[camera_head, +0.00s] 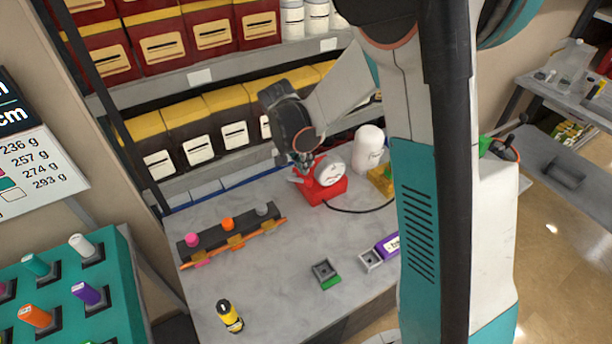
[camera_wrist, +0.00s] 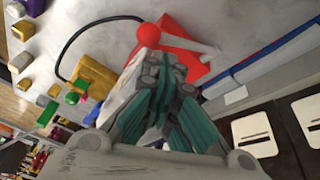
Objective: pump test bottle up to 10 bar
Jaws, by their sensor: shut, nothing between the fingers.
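The red pump (camera_head: 322,190) stands at the back of the grey table, with a round white dial (camera_head: 331,171) whose reading is too small to tell. In the wrist view the pump's red body (camera_wrist: 182,55) carries a white lever (camera_wrist: 203,47) and a red ball (camera_wrist: 150,35). My gripper (camera_head: 303,168) is shut and empty, right at the pump; in the wrist view its fingertips (camera_wrist: 160,62) overlap the body just below the ball. I cannot tell whether they touch it. A white rounded bottle-like thing (camera_head: 369,146) stands behind the pump; which thing is the test bottle is unclear.
A black cable (camera_head: 350,210) runs from the pump toward a yellow block (camera_head: 381,179). A rack with coloured knobs (camera_head: 230,240), a yellow-black bottle (camera_head: 229,316) and small square holders (camera_head: 325,273) stand on the table. Shelves with bins (camera_head: 200,115) rise close behind.

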